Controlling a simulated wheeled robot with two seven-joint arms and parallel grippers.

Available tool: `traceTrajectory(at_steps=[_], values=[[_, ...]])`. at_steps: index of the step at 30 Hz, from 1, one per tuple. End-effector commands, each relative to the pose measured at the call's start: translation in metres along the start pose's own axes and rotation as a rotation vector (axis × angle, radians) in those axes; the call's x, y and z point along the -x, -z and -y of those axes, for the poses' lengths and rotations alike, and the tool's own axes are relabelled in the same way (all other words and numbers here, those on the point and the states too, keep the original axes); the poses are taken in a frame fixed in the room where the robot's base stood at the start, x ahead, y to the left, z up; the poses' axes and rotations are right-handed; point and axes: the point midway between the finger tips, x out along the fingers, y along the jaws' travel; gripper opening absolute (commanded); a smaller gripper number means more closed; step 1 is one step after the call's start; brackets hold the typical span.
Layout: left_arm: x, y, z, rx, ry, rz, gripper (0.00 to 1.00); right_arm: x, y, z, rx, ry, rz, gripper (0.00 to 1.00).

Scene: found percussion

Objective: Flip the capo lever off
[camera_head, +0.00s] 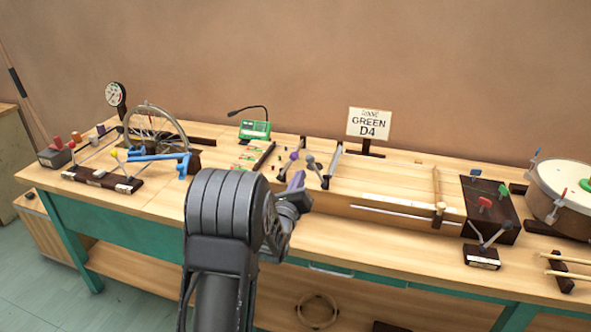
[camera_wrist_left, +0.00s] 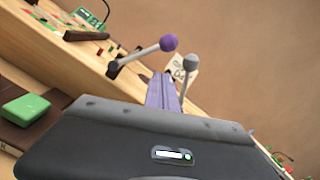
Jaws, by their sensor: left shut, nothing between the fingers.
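Two levers stand on the bench near its middle: one with a purple knob (camera_head: 294,156) and one with a grey knob (camera_head: 310,159). No label I can read tells which is the capo lever. In the left wrist view the purple-knobbed lever (camera_wrist_left: 168,43) leans to the upper right, and the grey-knobbed lever (camera_wrist_left: 191,62) stands to its right, partly hidden behind my gripper. My left gripper (camera_head: 297,181) has purple fingers, shut and empty, just in front of the levers. It also shows in the left wrist view (camera_wrist_left: 164,91). I cannot tell whether it touches either lever.
A long wooden string box (camera_head: 390,180) lies right of the levers, with a sign reading GREEN D4 (camera_head: 368,124) behind it. A bicycle wheel (camera_head: 152,130) and blue crank stand left, a green tuner (camera_head: 255,130) behind. A dark block (camera_head: 490,208) and a drum (camera_head: 562,192) stand right.

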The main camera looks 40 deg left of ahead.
Motion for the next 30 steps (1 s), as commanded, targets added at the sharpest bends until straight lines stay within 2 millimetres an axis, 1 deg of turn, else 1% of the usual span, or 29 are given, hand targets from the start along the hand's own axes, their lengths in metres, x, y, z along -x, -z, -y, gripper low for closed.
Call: traceTrajectory(at_steps=[1, 6, 20, 30], values=[[-0.002, -0.011, 0.001, 0.000, 0.000, 0.003, 0.00, 0.005, 0.000, 0.002, 0.000, 0.000, 0.000, 0.36], [-0.005, -0.023, 0.000, 0.000, 0.000, 0.001, 0.00, 0.008, 0.000, 0.003, 0.000, 0.000, 0.000, 0.36], [-0.005, -0.025, 0.000, 0.001, 0.000, 0.000, 0.00, 0.007, 0.000, 0.003, 0.000, 0.000, 0.000, 0.36], [-0.005, -0.028, -0.001, 0.060, -0.005, 0.000, 0.00, 0.004, 0.000, 0.002, 0.000, 0.000, 0.000, 0.36]])
